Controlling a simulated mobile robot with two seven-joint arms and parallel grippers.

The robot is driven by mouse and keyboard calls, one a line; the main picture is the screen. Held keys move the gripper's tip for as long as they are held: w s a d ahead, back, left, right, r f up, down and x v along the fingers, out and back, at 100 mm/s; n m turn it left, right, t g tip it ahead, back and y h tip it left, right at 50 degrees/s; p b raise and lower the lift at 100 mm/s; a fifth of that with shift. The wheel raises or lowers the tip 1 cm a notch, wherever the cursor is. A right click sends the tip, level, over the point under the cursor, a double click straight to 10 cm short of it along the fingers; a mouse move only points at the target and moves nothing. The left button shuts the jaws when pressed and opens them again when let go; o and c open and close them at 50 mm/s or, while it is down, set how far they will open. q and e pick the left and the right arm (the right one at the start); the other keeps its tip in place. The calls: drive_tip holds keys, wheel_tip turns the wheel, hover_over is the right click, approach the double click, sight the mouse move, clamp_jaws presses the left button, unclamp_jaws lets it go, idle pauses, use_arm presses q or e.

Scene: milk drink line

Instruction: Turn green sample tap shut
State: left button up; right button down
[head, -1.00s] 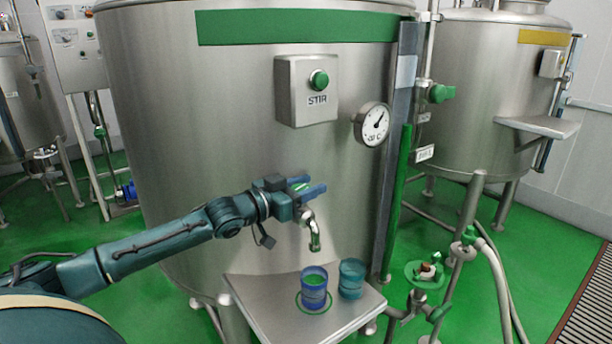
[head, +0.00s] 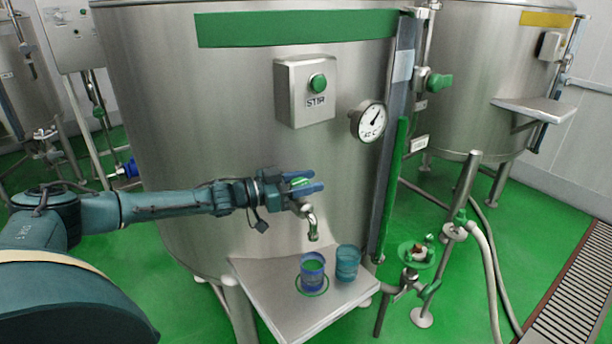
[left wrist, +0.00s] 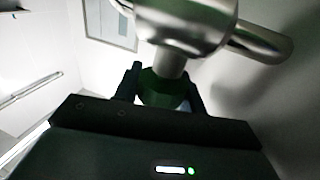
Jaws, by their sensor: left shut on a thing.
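The green sample tap handle (head: 299,182) sits on the front of the big steel tank, above a bent steel spout (head: 312,228). My left gripper (head: 318,182) is shut on this handle, with its blue fingers on both sides. In the left wrist view the green handle (left wrist: 163,88) is between the fingers (left wrist: 163,80), below the steel tap body (left wrist: 185,25). The finger contact is partly dark there. No flow from the spout can be seen. My right gripper is not in view.
A blue cup (head: 312,275) stands on the steel shelf (head: 262,290) below the spout, with a teal cup (head: 347,262) beside it. A STIR button box (head: 305,92) and a dial gauge (head: 368,121) are higher on the tank (head: 200,130). A green pipe (head: 395,185) stands right.

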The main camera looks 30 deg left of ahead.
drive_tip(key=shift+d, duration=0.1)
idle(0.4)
use_arm(q)
drive_tip(key=o, duration=1)
drive_tip(key=shift+c, duration=0.2)
drive_tip(key=shift+s+a+f, duration=0.1)
drive_tip(key=shift+s+a, duration=0.05)
drive_tip(key=shift+s, duration=0.1)
drive_tip(key=b+v, duration=0.3)
drive_tip(key=v, duration=0.9)
drive_tip(key=shift+s+a, duration=0.15)
drive_tip(key=shift+a, duration=0.05)
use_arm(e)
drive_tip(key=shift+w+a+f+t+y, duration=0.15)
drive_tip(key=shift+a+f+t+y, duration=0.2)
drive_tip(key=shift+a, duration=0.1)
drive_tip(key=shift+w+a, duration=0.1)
